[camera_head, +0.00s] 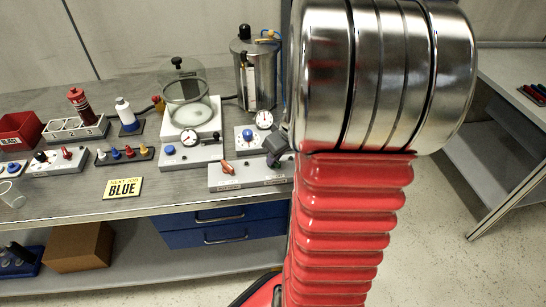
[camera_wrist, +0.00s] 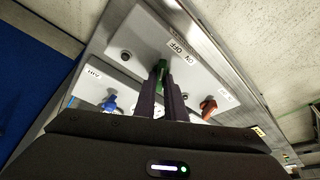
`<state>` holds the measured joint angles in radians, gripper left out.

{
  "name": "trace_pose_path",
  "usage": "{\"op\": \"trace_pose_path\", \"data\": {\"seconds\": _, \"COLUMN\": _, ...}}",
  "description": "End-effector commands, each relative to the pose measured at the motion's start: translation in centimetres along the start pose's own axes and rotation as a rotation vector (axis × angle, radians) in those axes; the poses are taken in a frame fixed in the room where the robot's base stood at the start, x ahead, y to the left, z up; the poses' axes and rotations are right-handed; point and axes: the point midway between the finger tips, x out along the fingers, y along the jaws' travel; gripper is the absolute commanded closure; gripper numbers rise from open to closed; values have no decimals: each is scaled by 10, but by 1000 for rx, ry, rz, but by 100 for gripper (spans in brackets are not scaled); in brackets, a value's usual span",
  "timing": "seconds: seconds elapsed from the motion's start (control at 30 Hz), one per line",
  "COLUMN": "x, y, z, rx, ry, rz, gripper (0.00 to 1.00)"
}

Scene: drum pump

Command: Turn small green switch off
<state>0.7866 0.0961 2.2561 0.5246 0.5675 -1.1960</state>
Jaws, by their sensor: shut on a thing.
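The small green switch (camera_wrist: 161,65) stands on a light grey panel (camera_wrist: 135,36) in the wrist view, beside a label (camera_wrist: 182,50) reading ON and OFF. The dark fingers of my gripper (camera_wrist: 165,84) are shut on the switch, one on each side, and cover much of it. Which way its lever points is hard to tell. In the head view my gripper (camera_head: 277,152) is at the right part of the front panel (camera_head: 255,176); the green switch is hidden there.
An orange switch (camera_head: 227,167) sits on the same panel, left of my gripper in the head view.

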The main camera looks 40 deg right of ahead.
Motion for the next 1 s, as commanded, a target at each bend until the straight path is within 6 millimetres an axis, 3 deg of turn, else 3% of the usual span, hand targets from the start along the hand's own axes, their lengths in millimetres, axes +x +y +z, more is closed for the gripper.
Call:
{"op": "trace_pose_path", "data": {"seconds": 0.4, "x": 0, "y": 0, "z": 0, "rx": -31, "ry": 0, "rz": -12, "gripper": 100}}
{"op": "trace_pose_path", "data": {"seconds": 0.43, "x": 0, "y": 0, "z": 0, "rx": -31, "ry": 0, "rz": -12, "gripper": 89}}
{"op": "trace_pose_path", "data": {"seconds": 0.7, "x": 0, "y": 0, "z": 0, "rx": -30, "ry": 1, "rz": -12, "gripper": 71}}
{"op": "trace_pose_path", "data": {"seconds": 1.0, "x": -2, "y": 0, "z": 0, "rx": -29, "ry": 1, "rz": -11, "gripper": 71}}
